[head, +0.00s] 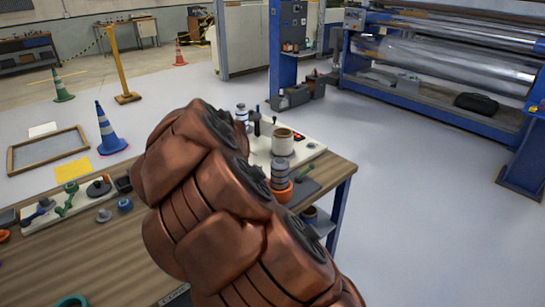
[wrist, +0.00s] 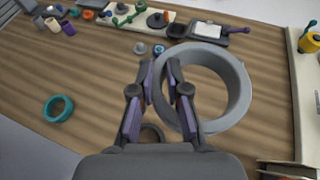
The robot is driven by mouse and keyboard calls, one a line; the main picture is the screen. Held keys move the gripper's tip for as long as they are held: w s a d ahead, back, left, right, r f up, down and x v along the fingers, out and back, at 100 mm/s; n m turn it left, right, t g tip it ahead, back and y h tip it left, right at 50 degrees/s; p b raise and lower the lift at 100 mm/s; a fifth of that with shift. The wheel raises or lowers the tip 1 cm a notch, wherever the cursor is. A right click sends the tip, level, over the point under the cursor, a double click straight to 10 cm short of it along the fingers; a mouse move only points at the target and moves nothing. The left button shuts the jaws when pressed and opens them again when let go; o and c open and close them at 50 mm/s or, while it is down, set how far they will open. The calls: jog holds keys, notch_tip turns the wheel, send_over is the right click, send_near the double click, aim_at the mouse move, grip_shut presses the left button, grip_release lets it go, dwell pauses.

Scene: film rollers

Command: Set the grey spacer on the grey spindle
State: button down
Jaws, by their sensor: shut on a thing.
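The grey spacer (wrist: 240,85) is a thick, wide ring seen close up in the wrist view. My gripper (wrist: 162,68) is shut on its left wall, with one finger outside the ring and one inside the hole. Wooden tabletop shows through the hole. A small grey piece with a round base and raised centre stands on the table (head: 103,215); it also shows in the wrist view (wrist: 140,48), beyond the fingertips. It looks like the grey spindle, but it is too small to be sure. In the head view my arm hides the gripper and spacer.
A similar blue piece (wrist: 158,50) stands close beside the small grey one. Behind them is a pale board (wrist: 95,15) with coloured pegs. A teal ring (wrist: 57,108) lies at left. A dark ring (wrist: 152,134) shows partly between the fingers. Bare wood lies at left centre.

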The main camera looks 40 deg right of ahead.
jog(key=s+d+f+m+h+b, duration=0.1)
jog(key=s+d+f+b, duration=0.1)
jog(key=d, duration=0.9)
jog(key=s+d+f+m+h+b, duration=0.1)
jog(key=d+b, duration=0.4)
jog(key=d, duration=0.6)
jog(key=s+d+f+m+t+h+b, duration=0.1)
jog(key=s+d+f+b, duration=0.3)
jog(key=d, duration=0.8)
jog(key=shift+s+h, duration=0.3)
jog(key=shift+s, duration=0.35)
